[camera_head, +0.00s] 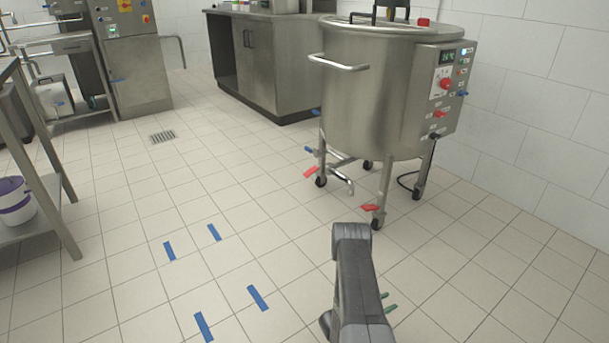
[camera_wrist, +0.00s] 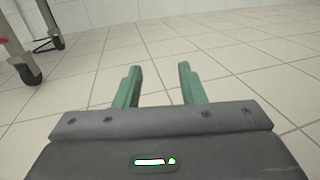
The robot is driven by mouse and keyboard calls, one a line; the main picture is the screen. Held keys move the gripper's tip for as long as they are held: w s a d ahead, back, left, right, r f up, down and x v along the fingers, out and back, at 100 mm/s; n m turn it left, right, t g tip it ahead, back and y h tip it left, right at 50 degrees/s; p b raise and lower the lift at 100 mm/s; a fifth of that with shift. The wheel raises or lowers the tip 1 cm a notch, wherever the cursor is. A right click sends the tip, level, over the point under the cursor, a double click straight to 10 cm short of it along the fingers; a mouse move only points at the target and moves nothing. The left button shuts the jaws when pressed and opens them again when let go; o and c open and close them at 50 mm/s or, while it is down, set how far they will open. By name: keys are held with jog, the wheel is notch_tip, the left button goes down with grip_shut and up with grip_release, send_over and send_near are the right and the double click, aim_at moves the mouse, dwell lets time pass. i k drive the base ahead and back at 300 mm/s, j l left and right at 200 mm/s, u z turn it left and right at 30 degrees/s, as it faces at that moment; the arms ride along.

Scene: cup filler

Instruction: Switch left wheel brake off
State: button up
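The steel vat (camera_head: 370,95) stands on legs with black caster wheels at the right of the head view. A red brake lever (camera_head: 310,171) is beside its left wheel (camera_head: 320,181). Another red lever (camera_head: 369,208) is beside the front wheel (camera_head: 376,224). My gripper (camera_head: 389,302) is low in the head view, in front of the vat and apart from it. In the wrist view my gripper (camera_wrist: 160,76) has its two green fingers spread, with only floor between them. A caster wheel (camera_wrist: 29,73) shows at the left there; the levers' exact tilt is too small to tell.
A drain tap (camera_head: 343,184) hangs under the vat. A black cable (camera_head: 405,180) lies near the rear wheel. Blue tape strips (camera_head: 257,297) mark the open tiled floor at left. A steel cabinet (camera_head: 265,65) stands behind, and a rack (camera_head: 50,210) is at far left.

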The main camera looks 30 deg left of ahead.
aim_at(314, 169)
jog(key=i+j+u, duration=0.15)
jog(key=i+j, duration=0.9)
jog(key=j, duration=0.25)
jog(key=i+j+u, duration=0.15)
jog(key=i+j, duration=0.95)
jog(key=i+l, duration=0.2)
jog(key=i+z, duration=0.05)
jog(key=i, duration=0.05)
